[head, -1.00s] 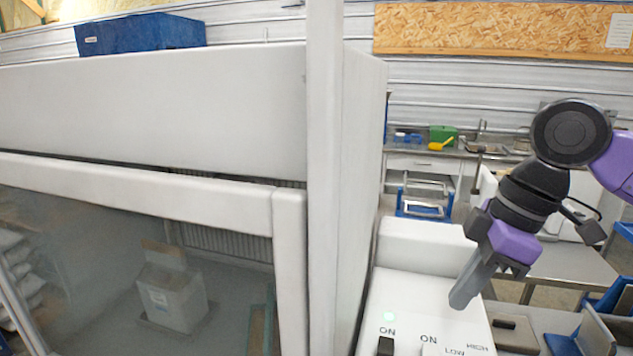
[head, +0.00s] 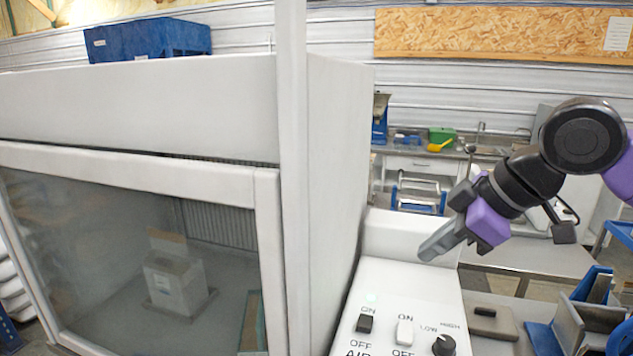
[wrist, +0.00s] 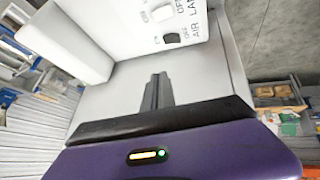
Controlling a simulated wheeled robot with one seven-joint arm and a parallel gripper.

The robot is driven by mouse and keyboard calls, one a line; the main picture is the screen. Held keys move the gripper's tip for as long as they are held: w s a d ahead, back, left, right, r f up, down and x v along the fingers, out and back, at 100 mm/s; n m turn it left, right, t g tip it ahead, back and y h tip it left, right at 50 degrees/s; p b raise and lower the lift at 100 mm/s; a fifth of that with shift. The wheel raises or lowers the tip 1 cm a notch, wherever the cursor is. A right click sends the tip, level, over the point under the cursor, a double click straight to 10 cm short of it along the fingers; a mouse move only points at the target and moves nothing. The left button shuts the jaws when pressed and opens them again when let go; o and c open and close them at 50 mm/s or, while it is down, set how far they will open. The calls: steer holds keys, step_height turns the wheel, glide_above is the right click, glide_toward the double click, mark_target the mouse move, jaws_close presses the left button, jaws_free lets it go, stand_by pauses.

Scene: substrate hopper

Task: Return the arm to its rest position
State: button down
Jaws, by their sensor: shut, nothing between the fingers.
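My gripper (head: 441,243) is at the right in the head view, above the white control box (head: 385,285). Its grey fingers are together and empty, pointing left and slightly down. In the wrist view my gripper (wrist: 158,90) shows its shut fingers over a pale surface, with the switch panel (wrist: 165,25) beyond. The fingers look apart from the box in the head view. On the panel are a black switch (head: 365,323), a white switch (head: 405,332) and a black knob (head: 443,345).
The white cabinet (head: 335,190) with a glass front stands left of the arm. Behind the glass is a carton (head: 174,283). A metal table (head: 530,257) and blue-grey holders (head: 580,315) are at the right. A counter (head: 430,155) stands farther back.

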steer(key=w+a+r+m+t+y, duration=0.3)
steer(key=a+r+m+t+y, duration=0.3)
steer(key=r+t, duration=0.55)
steer(key=s+d+f+m+t+h, duration=0.35)
steer(key=s+f+m+h, duration=0.25)
steer(key=s+f, duration=0.25)
steer(key=s+d+f+m+t+h, duration=0.3)
steer(key=s+d+f+m+h, duration=0.3)
steer(key=f, duration=0.4)
steer(key=s+f+n+g, duration=0.1)
steer(key=s+f+g, duration=0.1)
steer(key=s+f, duration=0.4)
steer(key=s+a+f+n+g+b, duration=0.1)
steer(key=s+f, duration=0.6)
steer(key=s, duration=0.8)
steer(key=s+f+n+g+y, duration=0.1)
steer(key=s+f+n+g, duration=0.2)
steer(key=s, duration=0.7)
step_height(320, 180, down, 4)
steer(key=shift+s+a+r+g, duration=0.1)
steer(key=shift+s+a+g, duration=0.25)
steer(key=shift+g, duration=0.85)
